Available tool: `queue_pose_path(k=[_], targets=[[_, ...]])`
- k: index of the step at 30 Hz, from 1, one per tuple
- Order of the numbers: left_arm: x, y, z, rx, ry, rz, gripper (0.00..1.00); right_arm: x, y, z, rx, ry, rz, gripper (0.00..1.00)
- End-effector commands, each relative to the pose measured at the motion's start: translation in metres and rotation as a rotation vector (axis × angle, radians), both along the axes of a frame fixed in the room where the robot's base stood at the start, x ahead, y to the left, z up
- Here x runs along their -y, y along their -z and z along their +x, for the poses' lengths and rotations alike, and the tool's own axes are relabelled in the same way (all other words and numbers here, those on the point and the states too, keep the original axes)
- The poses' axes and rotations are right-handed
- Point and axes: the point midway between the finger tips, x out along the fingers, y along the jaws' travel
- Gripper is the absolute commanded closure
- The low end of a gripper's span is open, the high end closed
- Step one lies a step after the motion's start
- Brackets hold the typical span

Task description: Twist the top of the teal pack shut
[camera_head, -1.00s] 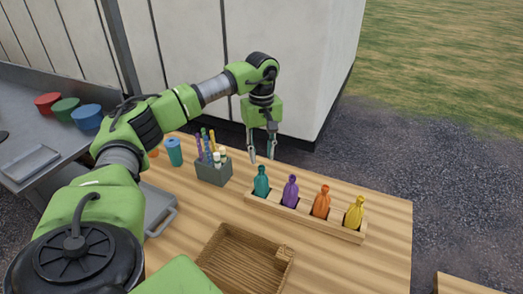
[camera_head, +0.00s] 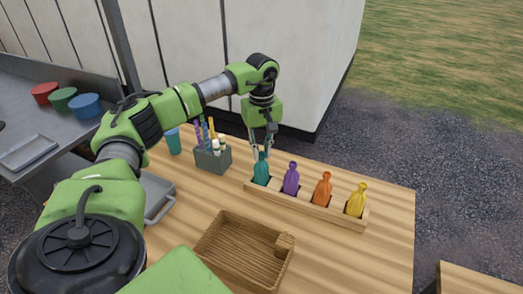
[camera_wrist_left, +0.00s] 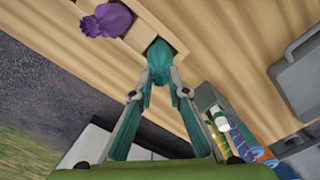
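The teal pack (camera_head: 261,172) stands upright at the left end of the wooden rack (camera_head: 312,212). My left gripper (camera_head: 262,153) is above it, pointing down, with its fingertips at either side of the pack's top. In the left wrist view the teal pack (camera_wrist_left: 161,57) shows between the two fingers of my left gripper (camera_wrist_left: 161,86). The fingers partly hide the top in the head view. My right gripper is not in view.
Purple (camera_head: 291,180), orange (camera_head: 322,190) and yellow (camera_head: 356,202) packs stand to the right in the rack. A grey holder (camera_head: 212,160) with pens stands to the left, beside a blue cup (camera_head: 173,142). A wooden tray (camera_head: 240,255) lies in front.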

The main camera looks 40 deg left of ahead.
Motion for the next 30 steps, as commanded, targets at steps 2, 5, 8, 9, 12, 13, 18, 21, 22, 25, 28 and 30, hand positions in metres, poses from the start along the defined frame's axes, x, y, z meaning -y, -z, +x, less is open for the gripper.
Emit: queue_pose_path(k=[2,5,8,9,12,13,18,21,22,25,28,30], targets=[[0.0,0.0,0.0,0.0,0.02,0.0,0.95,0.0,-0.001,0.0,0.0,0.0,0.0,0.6],[0.0,-0.001,0.0,0.0,0.116,0.0,0.95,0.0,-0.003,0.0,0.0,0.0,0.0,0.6],[0.0,-0.001,0.0,0.0,0.264,0.0,0.95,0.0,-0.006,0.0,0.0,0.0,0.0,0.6],[0.0,-0.001,0.0,0.0,0.323,0.0,0.95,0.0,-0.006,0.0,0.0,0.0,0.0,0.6],[0.0,-0.001,0.0,0.001,0.47,0.0,0.95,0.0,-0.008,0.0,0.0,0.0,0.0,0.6],[0.0,-0.001,0.0,0.001,0.513,0.0,0.95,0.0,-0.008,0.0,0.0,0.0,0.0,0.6],[0.0,-0.001,0.0,0.001,0.756,0.0,0.95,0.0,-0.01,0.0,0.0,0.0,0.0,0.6],[0.0,-0.001,0.0,0.001,0.857,0.0,0.95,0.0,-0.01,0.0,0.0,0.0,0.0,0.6],[0.0,0.0,0.0,0.001,0.877,0.0,0.95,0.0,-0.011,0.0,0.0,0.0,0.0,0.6],[0.0,0.0,0.0,0.001,0.909,0.0,0.95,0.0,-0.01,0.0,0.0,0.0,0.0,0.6],[0.0,0.0,0.0,0.001,0.911,0.0,0.95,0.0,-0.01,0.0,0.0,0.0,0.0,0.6],[0.0,0.0,0.0,0.001,0.91,0.0,0.95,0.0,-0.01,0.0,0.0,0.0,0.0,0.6]])
